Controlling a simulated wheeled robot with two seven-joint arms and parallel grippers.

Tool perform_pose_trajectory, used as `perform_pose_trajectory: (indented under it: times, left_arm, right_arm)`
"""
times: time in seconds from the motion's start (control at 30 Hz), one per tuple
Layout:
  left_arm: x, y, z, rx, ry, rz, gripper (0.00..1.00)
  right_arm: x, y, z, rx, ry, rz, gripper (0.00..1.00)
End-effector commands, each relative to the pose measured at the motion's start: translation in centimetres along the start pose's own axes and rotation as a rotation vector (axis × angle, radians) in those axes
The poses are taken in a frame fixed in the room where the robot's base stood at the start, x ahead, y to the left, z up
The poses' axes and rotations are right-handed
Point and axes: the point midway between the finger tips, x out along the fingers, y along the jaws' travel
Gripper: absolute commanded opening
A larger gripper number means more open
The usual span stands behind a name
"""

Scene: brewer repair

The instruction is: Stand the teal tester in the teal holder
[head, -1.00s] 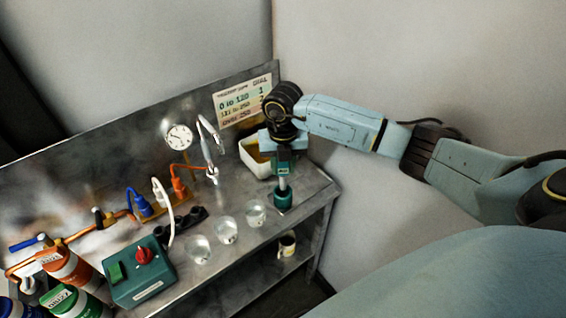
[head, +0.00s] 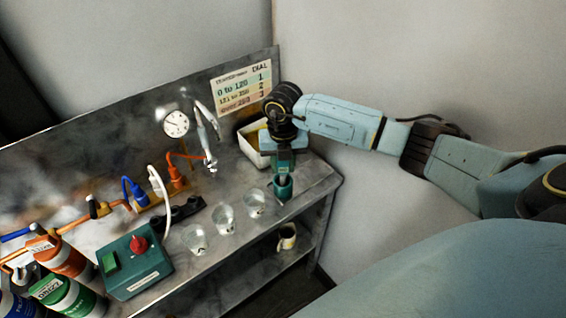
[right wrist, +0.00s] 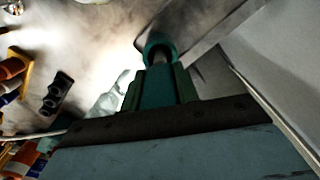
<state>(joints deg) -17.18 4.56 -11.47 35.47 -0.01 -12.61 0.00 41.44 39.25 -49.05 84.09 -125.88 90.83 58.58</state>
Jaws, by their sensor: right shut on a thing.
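The teal tester (head: 284,163) is held roughly upright in my right gripper (head: 285,152), which is shut on it at the right end of the bench. The teal holder (head: 283,190), a small round cup, stands on the bench directly below. The tester's grey lower stem appears to reach into the holder's mouth; how deep it sits is hidden. In the right wrist view the tester's teal body (right wrist: 158,88) lies between the fingers, with the holder (right wrist: 158,46) around or just beyond its tip. My left gripper is not in view.
A white bin (head: 250,146) stands just behind my right gripper. Several clear glasses (head: 224,218) stand to the left of the holder. A teal box with a red knob (head: 138,244) is at the front left. A mug (head: 287,236) sits on the lower shelf.

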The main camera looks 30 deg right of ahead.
Motion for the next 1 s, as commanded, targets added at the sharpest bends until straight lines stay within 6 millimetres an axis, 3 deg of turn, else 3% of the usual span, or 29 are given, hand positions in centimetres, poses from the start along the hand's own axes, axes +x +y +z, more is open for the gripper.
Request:
perform_pose_trajectory:
  times: [1.0]
  left_arm:
    - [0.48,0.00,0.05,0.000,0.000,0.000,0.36]
  right_arm:
    - [0.75,-0.01,0.06,0.000,0.000,0.001,0.07]
